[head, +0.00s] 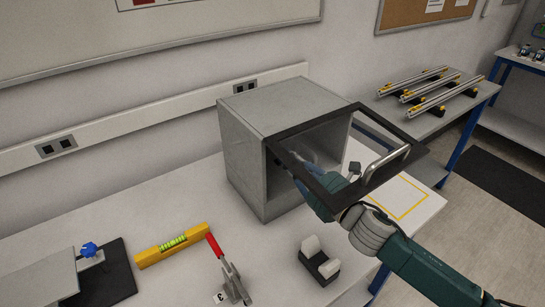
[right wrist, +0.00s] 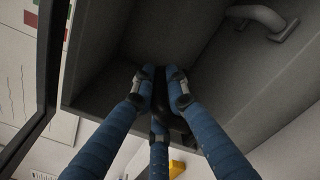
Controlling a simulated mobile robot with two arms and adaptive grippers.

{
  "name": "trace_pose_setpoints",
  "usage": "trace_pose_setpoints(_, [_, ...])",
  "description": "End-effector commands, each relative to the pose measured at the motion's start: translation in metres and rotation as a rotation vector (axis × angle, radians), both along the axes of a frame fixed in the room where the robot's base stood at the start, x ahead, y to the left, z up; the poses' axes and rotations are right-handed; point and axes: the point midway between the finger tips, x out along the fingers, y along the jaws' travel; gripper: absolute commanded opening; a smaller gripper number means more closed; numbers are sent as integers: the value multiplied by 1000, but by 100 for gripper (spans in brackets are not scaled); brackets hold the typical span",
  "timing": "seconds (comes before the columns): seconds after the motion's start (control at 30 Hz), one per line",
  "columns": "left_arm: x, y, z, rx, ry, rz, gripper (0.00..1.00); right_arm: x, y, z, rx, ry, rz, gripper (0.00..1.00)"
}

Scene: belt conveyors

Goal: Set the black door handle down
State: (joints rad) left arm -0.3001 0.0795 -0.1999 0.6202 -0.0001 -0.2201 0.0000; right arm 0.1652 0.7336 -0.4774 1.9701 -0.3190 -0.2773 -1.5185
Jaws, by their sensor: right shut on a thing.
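My right gripper (right wrist: 160,92) is shut on a small black piece (right wrist: 160,100), which I take as the black door handle. Its blue fingers hide most of the piece. In the head view my right gripper (head: 318,182) reaches into the open front of a grey box-shaped cabinet (head: 245,150), partly behind the door frame; the held piece cannot be made out there. The wrist view shows the piece near the cabinet's grey inner walls (right wrist: 190,30); I cannot tell whether it touches them. My left gripper is not in view.
The cabinet's black-framed glass door (head: 410,147), with a silver handle (head: 388,160), stands open above my right arm. A grey bar handle (right wrist: 268,18) shows inside. A yellow level (head: 172,246), red-handled clamp (head: 230,275) and black-and-white fixture (head: 319,262) lie in front.

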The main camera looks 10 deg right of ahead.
Motion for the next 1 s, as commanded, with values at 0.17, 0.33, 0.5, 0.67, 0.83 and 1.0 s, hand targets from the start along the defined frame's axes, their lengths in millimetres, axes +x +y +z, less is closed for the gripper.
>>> trace_pose_setpoints(0.17, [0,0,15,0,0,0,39,42,17,5,4,-1,-2,0])
trace_pose_setpoints(0.33, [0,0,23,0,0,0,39,72,30,4,3,-1,0,0])
trace_pose_setpoints(0.5, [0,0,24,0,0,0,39,72,30,-24,3,3,-1,0])
trace_pose_setpoints(0.67, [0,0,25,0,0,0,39,72,29,-35,2,2,-2,0])
trace_pose_setpoints(0.83, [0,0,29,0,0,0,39,72,30,-62,4,5,-1,0])
trace_pose_setpoints(1.0, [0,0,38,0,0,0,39,76,30,-65,1,0,-1,0])
